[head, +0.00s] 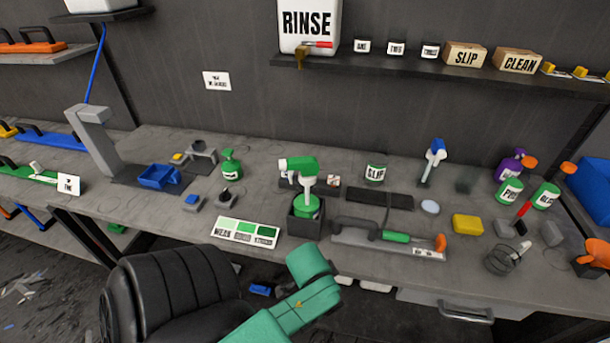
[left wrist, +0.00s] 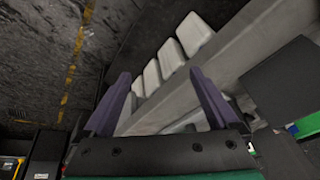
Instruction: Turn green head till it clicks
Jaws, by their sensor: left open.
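A spray bottle with a green head (head: 297,165) and a white neck stands upright near the middle of the workbench. Its green body (head: 306,207) sits in a dark square holder (head: 305,226). I cannot tell how the head is seated on the body. My left gripper (left wrist: 160,75) shows in the left wrist view, with two purple fingers spread apart and nothing between them. It is near the bench edge, and the green head is not in that view. A teal arm link of mine shows low in the head view, below the holder. My right gripper is not seen.
A WEAK/GOOD/STRONG card (head: 245,233) lies front left. A black chair (head: 170,295) stands in front. Several white blocks (left wrist: 172,57) show in the left wrist view.

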